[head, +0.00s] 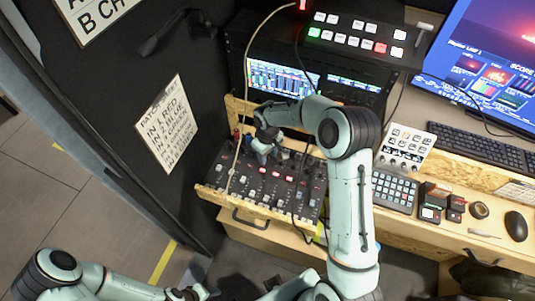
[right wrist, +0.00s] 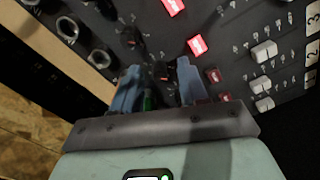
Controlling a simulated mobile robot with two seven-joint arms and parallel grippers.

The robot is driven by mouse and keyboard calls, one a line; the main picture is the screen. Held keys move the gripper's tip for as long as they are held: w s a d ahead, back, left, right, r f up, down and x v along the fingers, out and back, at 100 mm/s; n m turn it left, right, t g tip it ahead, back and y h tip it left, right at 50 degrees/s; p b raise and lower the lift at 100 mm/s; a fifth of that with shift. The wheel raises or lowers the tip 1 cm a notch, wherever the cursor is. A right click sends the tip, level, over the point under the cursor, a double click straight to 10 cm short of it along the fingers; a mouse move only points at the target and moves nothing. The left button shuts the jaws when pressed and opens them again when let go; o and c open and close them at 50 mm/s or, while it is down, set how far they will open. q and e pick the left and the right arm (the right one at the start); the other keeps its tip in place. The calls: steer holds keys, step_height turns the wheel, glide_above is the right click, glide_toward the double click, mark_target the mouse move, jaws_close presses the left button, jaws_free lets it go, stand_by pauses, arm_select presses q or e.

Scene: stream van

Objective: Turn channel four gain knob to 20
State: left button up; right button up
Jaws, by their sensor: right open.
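The black mixer (head: 233,187) lies tilted on the wooden desk in the head view, with rows of small knobs, lit red buttons and faders. My right gripper (head: 266,150) is over its upper left part. In the right wrist view my right gripper (right wrist: 158,68) is open, its two blue-grey fingers pointing at the mixer panel (right wrist: 225,65).
A cable (head: 246,100) hangs down across the mixer's left side. A rack with a lit screen (head: 285,78) stands behind. A white-button panel (head: 405,147), a keypad (head: 394,192) and a mouse (head: 516,225) are to the right. Jack sockets (right wrist: 67,28) sit left of the knobs.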

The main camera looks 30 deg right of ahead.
jaws_close()
arm_select(q)
steer(key=shift+f, duration=0.1)
